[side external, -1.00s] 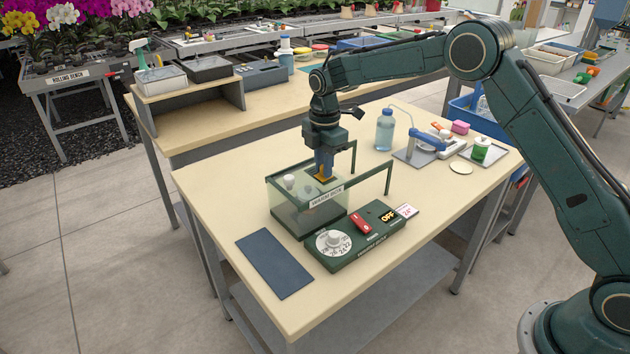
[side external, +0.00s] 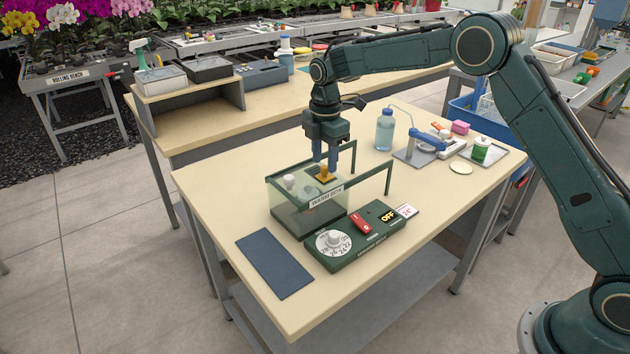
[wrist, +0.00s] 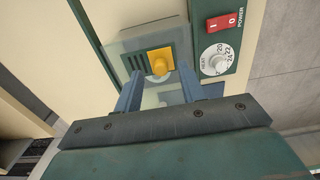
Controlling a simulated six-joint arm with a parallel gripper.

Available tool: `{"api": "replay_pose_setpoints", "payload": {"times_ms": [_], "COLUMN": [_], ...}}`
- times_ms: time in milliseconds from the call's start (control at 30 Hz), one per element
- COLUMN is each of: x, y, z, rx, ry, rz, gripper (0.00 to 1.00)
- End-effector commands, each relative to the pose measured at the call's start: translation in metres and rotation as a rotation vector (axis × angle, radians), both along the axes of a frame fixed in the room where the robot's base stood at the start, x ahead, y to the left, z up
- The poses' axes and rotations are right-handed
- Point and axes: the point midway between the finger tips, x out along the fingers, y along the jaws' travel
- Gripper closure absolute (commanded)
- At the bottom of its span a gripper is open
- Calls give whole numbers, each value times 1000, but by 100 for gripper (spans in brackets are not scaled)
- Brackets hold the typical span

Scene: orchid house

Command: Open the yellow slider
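The yellow slider (side external: 324,174), with a raised round knob, sits on the dark green strip across the top of the clear glass box (side external: 290,212). In the wrist view the yellow slider (wrist: 162,61) lies toward one end of the strip, with dark vent slots (wrist: 135,64) showing at its left. My gripper (side external: 326,156) is just above the slider, pointing down. In the wrist view my gripper (wrist: 159,74) has its two fingers apart, one on each side of the knob, with nothing between them. Whether a fingertip touches the slider is not clear.
A green control unit (side external: 358,250) with a white dial (side external: 332,242), red switch (side external: 361,222) and OFF display stands in front of the box. A blue mat (side external: 274,263) lies left; a bottle (side external: 385,130) stands behind.

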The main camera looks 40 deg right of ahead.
Motion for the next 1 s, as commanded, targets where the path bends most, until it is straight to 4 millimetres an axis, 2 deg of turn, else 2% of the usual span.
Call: {"api": "replay_pose_setpoints", "payload": {"times_ms": [700, 1000], "x": [0, 0], "y": [0, 0], "z": [41, 48], "rx": [0, 0], "ry": [-1, -1], "rz": [0, 0], "gripper": [60, 60]}}
